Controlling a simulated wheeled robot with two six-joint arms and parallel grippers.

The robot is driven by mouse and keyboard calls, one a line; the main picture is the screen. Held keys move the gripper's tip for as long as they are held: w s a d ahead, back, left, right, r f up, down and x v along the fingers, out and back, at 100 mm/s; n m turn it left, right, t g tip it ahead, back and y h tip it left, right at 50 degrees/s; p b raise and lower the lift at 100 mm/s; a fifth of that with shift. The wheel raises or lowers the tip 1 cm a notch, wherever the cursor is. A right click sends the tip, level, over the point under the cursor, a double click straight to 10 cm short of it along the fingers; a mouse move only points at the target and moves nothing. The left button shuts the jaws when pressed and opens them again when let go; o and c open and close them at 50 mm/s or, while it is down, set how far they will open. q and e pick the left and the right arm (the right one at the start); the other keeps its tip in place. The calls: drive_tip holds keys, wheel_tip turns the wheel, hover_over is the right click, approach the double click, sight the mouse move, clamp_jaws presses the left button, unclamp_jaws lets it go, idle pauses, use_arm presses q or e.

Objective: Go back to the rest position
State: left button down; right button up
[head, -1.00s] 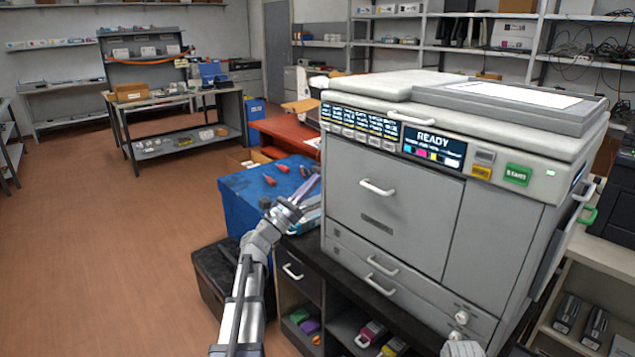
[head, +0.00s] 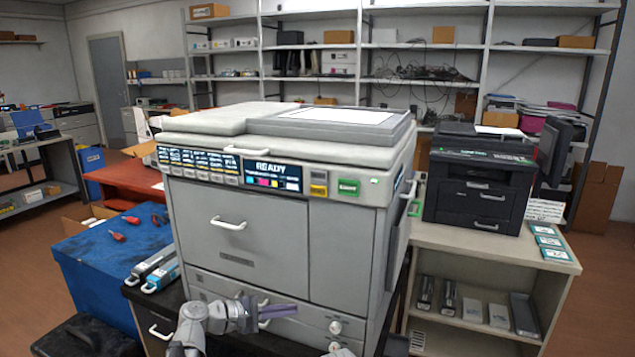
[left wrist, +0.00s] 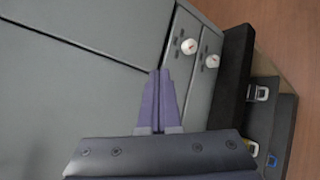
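My left gripper (head: 292,310) is in front of the lower drawers of the big grey printer (head: 240,225), pointing right. Its purple fingers lie together with nothing between them in the left wrist view (left wrist: 158,75). The printer's panel reads READY, and its front door and drawers look closed. Two long cartridges, one grey (head: 150,266) and one blue and white (head: 161,277), lie on the black stand left of the printer, apart from my gripper. My right gripper is not in view.
A blue crate (head: 95,285) with red-handled tools on top stands at the left. A black printer (head: 478,185) stands on a pale shelf unit (head: 450,250) at the right, with boxed items below. The big printer's body is close beyond my left gripper.

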use_arm(q)
drive_tip(key=s+d+f+m+g+y, duration=0.55)
drive_tip(key=s+d+f+m, duration=0.2)
drive_tip(key=s+f, duration=0.4)
drive_tip(key=s+a+f+m+g+y, duration=0.1)
drive_tip(key=s+a+f+m+y, duration=0.1)
drive_tip(key=s+a+m+y, duration=0.25)
drive_tip(key=s+a+f+m+g+y, duration=0.1)
drive_tip(key=s+f+m+y, duration=0.1)
drive_tip(key=s+m+y, duration=0.4)
wheel_tip(320, 180, up, 13)
drive_tip(key=n+h+p, duration=0.1)
drive_tip(key=p, duration=1.2)
drive_tip(key=shift+h, duration=0.4)
